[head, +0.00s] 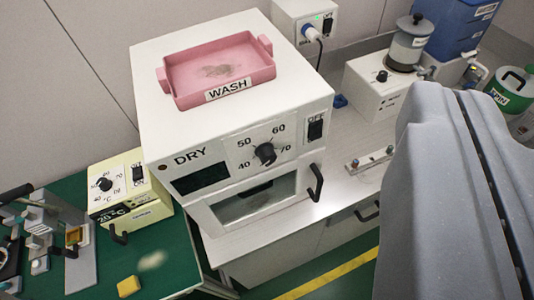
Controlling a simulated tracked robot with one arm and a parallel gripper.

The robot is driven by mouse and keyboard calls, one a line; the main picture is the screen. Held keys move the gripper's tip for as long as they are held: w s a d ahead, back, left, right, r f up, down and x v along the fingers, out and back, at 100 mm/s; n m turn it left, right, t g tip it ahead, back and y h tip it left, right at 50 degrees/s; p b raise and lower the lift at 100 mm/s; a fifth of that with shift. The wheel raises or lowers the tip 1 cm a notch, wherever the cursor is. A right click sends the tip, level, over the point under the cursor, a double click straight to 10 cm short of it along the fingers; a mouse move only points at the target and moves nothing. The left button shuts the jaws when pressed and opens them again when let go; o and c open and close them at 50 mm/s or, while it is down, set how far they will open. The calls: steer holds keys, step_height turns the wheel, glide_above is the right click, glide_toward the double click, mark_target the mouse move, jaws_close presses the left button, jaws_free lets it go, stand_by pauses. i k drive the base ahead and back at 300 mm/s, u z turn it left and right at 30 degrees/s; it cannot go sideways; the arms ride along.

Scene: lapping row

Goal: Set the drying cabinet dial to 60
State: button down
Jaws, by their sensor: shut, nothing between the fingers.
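The drying cabinet (155,115) is a white box marked DRY, standing on a pale bench in the middle of the head view. Its black dial (265,154) sits on the front panel, with 40, 50, 60 and 70 printed around it. I cannot tell clearly which number the dial points at. A black rocker switch (315,129) is to the right of the dial, and a dark display (201,177) is to its left. My gripper is not in view; a grey part of my arm fills the right side.
A pink WASH tray (268,72) sits on the cabinet top. A cream box with another dial (104,184) stands left on a green mat (180,243). A white unit with a grey pot (408,52) stands behind right. A yellow floor line (330,274) runs in front.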

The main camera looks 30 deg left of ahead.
mark_target(265, 152)
steer(key=u, duration=1.25)
steer(key=k, duration=1.2)
steer(key=z, duration=0.95)
steer(key=i, duration=1)
